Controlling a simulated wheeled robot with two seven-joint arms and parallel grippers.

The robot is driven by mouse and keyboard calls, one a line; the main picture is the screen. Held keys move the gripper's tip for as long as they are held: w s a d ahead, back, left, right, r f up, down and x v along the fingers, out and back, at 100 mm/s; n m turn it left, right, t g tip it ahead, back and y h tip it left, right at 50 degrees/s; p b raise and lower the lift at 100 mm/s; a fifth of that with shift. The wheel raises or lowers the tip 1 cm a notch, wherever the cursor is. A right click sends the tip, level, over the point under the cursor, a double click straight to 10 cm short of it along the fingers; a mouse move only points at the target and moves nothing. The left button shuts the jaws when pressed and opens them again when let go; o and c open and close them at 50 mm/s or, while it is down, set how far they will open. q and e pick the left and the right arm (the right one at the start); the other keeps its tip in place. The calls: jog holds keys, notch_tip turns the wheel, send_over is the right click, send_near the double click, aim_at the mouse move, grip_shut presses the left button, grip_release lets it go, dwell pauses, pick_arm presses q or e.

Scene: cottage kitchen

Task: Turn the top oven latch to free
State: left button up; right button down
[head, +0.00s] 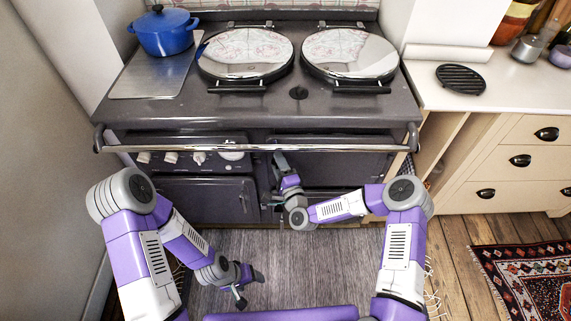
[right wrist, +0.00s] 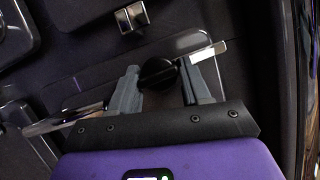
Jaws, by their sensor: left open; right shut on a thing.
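The stove (head: 260,110) is a dark range with several oven doors below a metal front rail. My right gripper (head: 277,158) is at the upper right oven door (head: 330,165), below the rail. In the right wrist view, its grey fingers (right wrist: 160,78) are on both sides of a round black latch knob (right wrist: 157,73), shut on it. A bright metal piece (right wrist: 208,52) shows beside the knob. In the head view the gripper hides this latch. My left gripper (head: 242,284) is open and empty, low over the grey floor mat (head: 300,260).
A second black latch with a metal catch (right wrist: 131,18) shows in the right wrist view. The front rail (head: 260,148) runs across above my right gripper. A blue pot (head: 163,32) stands on the stove's left. Cream drawers (head: 510,160) stand to the right.

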jog(key=shift+f, duration=0.15)
dwell(0.3)
jog(key=c, duration=0.6)
grip_release()
jog(key=p+v, duration=0.2)
jog(key=v, duration=0.5)
jog(key=shift+s+d, duration=0.1)
jog(key=shift+s, duration=0.2)
